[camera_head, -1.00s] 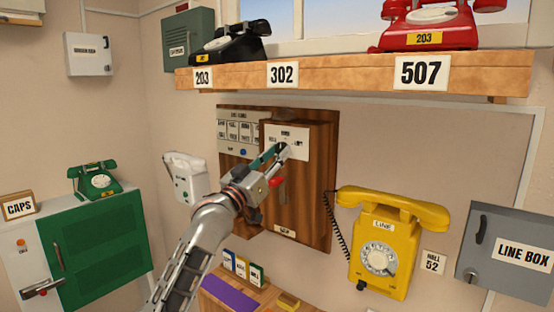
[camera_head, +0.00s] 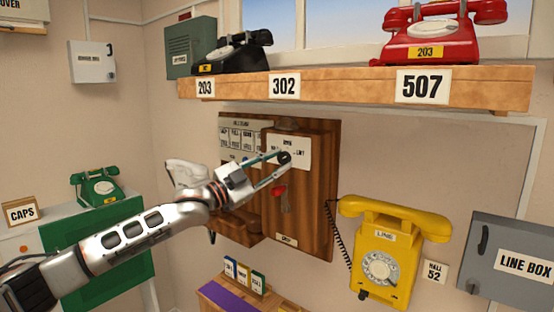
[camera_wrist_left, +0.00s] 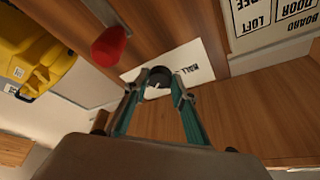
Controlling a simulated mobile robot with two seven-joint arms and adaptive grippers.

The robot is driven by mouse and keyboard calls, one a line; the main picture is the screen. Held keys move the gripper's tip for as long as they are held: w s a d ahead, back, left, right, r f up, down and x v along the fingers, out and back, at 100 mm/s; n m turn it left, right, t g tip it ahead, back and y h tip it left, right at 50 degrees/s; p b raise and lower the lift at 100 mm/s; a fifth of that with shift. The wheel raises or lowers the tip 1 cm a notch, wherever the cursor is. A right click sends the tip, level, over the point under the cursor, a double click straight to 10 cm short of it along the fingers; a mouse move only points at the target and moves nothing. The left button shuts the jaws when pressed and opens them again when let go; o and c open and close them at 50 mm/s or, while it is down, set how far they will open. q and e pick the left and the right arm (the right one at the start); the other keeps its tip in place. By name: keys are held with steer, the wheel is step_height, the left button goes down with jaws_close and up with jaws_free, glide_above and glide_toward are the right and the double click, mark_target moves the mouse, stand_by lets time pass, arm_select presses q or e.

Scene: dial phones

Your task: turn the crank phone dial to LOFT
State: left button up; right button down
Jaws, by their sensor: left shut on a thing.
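The crank phone (camera_head: 312,215) is a brown wooden box on the wall in the middle of the head view. Its white dial plate (camera_head: 303,143) has small labels. A round black dial knob (camera_head: 285,158) sits on the plate. My left gripper (camera_head: 279,162) reaches in from the left with its teal fingers closed around the knob. In the wrist view the fingers pinch the dark knob (camera_wrist_left: 158,77) beside the plate's HALL label (camera_wrist_left: 190,70), which appears upside down. Which label the knob points to is unclear. My right gripper is not in view.
The red-handled crank (camera_head: 279,191) hangs just below the dial, close to my fingers. A label board (camera_head: 238,140) is beside the box. The yellow phone (camera_head: 385,255) hangs at the right. A wooden shelf (camera_head: 340,88) with phones runs above.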

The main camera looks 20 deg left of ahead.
arm_select(q)
steer(key=shift+r+m, duration=0.1)
steer(key=shift+m, duration=0.4)
steer(key=o, duration=1.1)
steer(key=v, duration=1.2)
steer(key=shift+w+a+r, duration=0.1)
steer(key=shift+a, duration=0.05)
